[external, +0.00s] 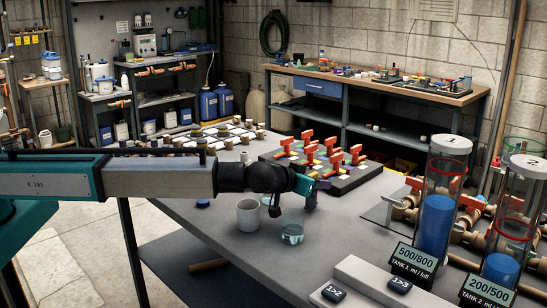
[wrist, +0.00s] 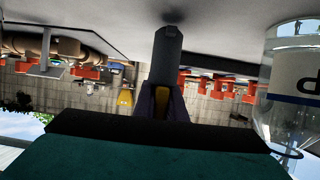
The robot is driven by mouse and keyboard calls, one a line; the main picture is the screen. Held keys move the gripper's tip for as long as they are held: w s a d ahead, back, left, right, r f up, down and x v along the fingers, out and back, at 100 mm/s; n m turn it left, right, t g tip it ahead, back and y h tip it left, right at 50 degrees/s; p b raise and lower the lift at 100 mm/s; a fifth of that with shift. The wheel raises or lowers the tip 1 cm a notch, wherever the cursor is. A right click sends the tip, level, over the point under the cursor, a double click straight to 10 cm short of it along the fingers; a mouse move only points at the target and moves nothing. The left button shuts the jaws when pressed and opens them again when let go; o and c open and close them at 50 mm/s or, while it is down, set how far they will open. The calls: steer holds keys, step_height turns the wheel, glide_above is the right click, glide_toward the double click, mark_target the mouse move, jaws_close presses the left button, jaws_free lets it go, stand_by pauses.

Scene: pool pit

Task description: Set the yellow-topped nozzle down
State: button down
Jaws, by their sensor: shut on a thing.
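My gripper (external: 309,194) is low over the grey bench, just behind a clear beaker. In the wrist view, where the bench is at the top, my gripper (wrist: 163,100) is shut on the nozzle. The nozzle's dark grey, upright body (wrist: 168,55) extends from the jaws to the bench top, with a dark shadow at its end. It looks to be at or very near the surface; I cannot tell if it touches. A bit of yellow shows between the fingers.
The clear beaker (external: 292,228) stands close by, with a white mug (external: 248,217) to its left. A dark block with red handles (external: 325,158) lies behind. Clear tanks with blue liquid (external: 437,210) stand at right. The bench (external: 215,232) left of the mug is mostly clear.

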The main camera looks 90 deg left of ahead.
steer(key=shift+f, duration=0.4)
steer(key=shift+f, duration=0.15)
steer(key=c, duration=1.8)
jaws_free()
steer(key=shift+r, duration=0.2)
steer(key=b+v, duration=0.2)
steer(key=v, duration=1)
